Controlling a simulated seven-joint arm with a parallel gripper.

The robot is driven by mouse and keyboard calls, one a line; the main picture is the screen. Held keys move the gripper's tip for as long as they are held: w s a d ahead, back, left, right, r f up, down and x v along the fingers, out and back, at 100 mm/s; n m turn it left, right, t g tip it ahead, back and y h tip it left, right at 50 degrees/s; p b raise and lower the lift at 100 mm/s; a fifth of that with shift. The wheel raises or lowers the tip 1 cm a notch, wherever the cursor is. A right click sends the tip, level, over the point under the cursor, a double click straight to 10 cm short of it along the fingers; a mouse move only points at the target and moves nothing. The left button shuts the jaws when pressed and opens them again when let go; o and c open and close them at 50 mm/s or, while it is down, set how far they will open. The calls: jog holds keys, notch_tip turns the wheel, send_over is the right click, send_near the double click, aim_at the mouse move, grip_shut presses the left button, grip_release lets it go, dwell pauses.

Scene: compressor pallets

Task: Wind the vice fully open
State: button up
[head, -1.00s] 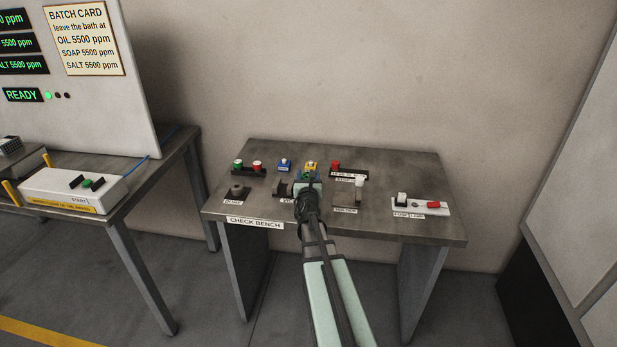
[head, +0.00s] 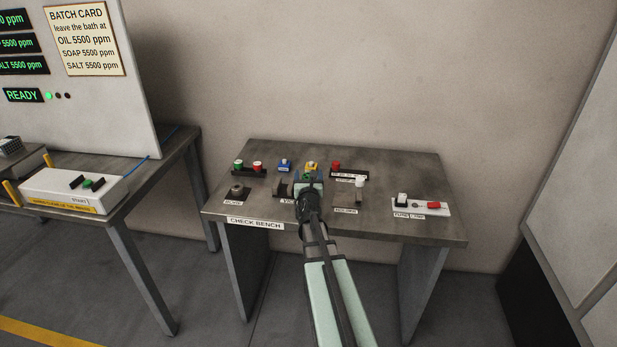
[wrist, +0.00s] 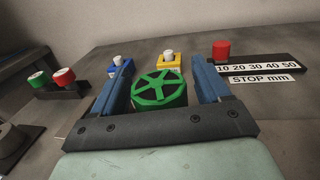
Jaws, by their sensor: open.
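The vice (head: 280,189) stands on the check bench, its label partly covered by my arm in the head view. A green spoked handwheel (wrist: 160,90) shows in the wrist view, between my two blue fingers. My gripper (wrist: 161,68) is open, with one finger on each side of the wheel. A gap shows on the left; whether the right finger touches the rim I cannot tell. In the head view my gripper (head: 308,178) is over the middle of the bench and hides most of the wheel. The vice jaws do not show in the wrist view.
Behind the wheel are a blue block (wrist: 119,68) and a yellow block (wrist: 169,60). A red knob (wrist: 221,50) stands at the stop scale (wrist: 262,66). Green and red knobs (wrist: 50,79) are at left. A pale-topped holder (head: 359,183) stands close right of my gripper.

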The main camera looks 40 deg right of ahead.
jog(key=shift+s, duration=0.1)
jog(key=v, duration=1.2)
jog(key=d+m, duration=0.2)
jog(key=m, duration=0.1)
jog(key=d+m+g, duration=0.1)
jog(key=d+m, duration=0.1)
jog(key=m, duration=0.1)
jog(key=d+m, duration=0.2)
jog(key=m, duration=0.1)
jog(key=shift+d+g, duration=0.15)
jog(key=shift+g, duration=0.15)
jog(key=shift+w+d+m+y, duration=0.55)
jog(key=shift+d+m+y, duration=0.15)
jog(key=shift+m, duration=0.4)
jog(key=d+m+y, duration=0.1)
jog(key=w+r+m+y, duration=0.1)
jog(key=m, duration=0.1)
jog(key=d+r+m+t+y, duration=0.1)
jog(key=m+y, duration=0.1)
jog(key=shift+w+d+r, duration=0.15)
jog(key=shift+w+d, duration=0.1)
jog(key=shift+d, duration=0.15)
jog(key=s+a+r+m+g+y, duration=0.1)
jog(key=s+r+m+y, duration=0.25)
jog(key=m+y, duration=0.55)
jog(key=x, duration=1.3)
jog(key=shift+s+a+f, duration=0.2)
jog(key=shift+s+a, duration=0.05)
jog(key=shift+a, duration=0.1)
